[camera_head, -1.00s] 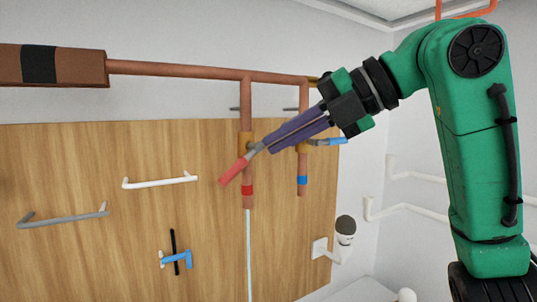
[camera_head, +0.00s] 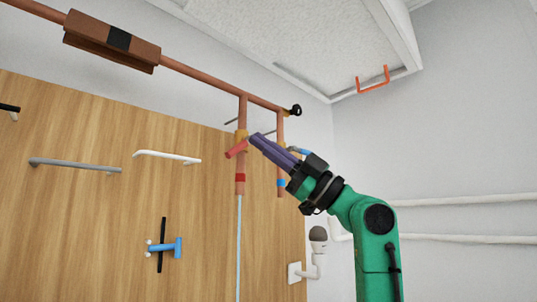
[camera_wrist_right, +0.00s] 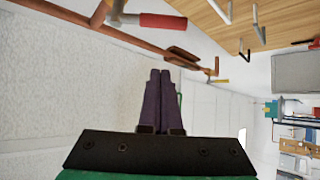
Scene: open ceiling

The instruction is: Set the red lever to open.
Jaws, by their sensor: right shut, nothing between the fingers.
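The red lever (camera_head: 236,148) sits on a brass valve of the left vertical copper pipe, above a red band, and points left and slightly down in the head view. It also shows in the right wrist view (camera_wrist_right: 162,20), beyond the fingertips. My right gripper (camera_head: 254,138) is shut and empty, its purple fingers just right of the lever's inner end. In the right wrist view its fingers (camera_wrist_right: 160,74) lie together, with a gap in the picture to the lever. I cannot tell from the head view whether they touch the valve. My left gripper is out of view.
A second pipe with a blue band (camera_head: 281,183) and a blue lever (camera_head: 298,150) is just right, partly behind my gripper. White (camera_head: 168,156) and grey (camera_head: 75,164) handles and a blue tap (camera_head: 166,248) are on the wooden panel. A lamp-like fixture (camera_head: 318,238) is lower right.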

